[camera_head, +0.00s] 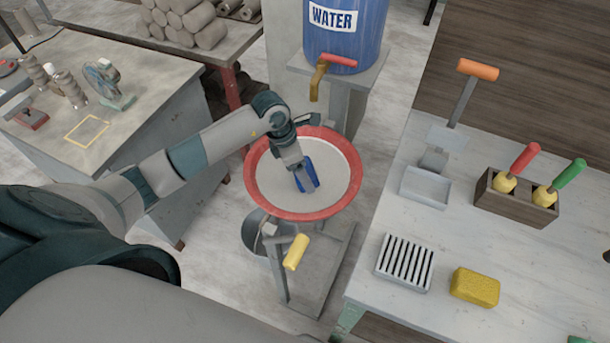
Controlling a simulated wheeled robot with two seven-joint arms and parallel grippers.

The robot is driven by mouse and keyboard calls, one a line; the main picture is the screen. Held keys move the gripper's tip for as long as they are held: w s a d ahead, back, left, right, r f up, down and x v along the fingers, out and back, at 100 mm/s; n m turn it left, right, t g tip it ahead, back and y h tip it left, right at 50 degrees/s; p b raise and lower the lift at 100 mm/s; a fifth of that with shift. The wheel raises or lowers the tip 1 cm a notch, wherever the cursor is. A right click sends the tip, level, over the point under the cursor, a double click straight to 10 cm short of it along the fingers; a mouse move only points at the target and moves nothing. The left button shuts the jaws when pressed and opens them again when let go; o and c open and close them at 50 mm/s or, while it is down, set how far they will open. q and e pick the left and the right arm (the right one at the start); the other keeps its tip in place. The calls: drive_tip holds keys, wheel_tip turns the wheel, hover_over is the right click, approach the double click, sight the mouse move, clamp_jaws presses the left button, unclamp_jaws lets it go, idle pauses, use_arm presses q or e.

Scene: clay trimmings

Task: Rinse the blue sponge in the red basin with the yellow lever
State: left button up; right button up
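The blue sponge (311,168) is inside the red basin (257,197), over its pale inner floor. My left gripper (304,180) reaches into the basin from the upper left and is shut on the sponge, with a finger covering part of it. I cannot tell whether the sponge touches the basin's bottom. The yellow lever (296,252) sticks out at the front of the basin's stand, below the red rim, with no gripper on it. My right gripper is not in view.
A blue water barrel (345,40) with a red-handled brass tap (319,76) stands behind the basin. The right table holds a yellow sponge (475,287), a slotted rack (404,262), a grey tray (425,187) and a wooden box (515,206). A bucket (255,238) hangs below the basin.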

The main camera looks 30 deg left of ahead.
sight(308, 168)
use_arm(q)
drive_tip(key=shift+r+p, duration=1.35)
drive_tip(key=shift+r, duration=1.3)
drive_tip(key=shift+r+p, duration=0.45)
drive_tip(key=shift+r, duration=0.55)
drive_tip(key=shift+d, duration=0.1)
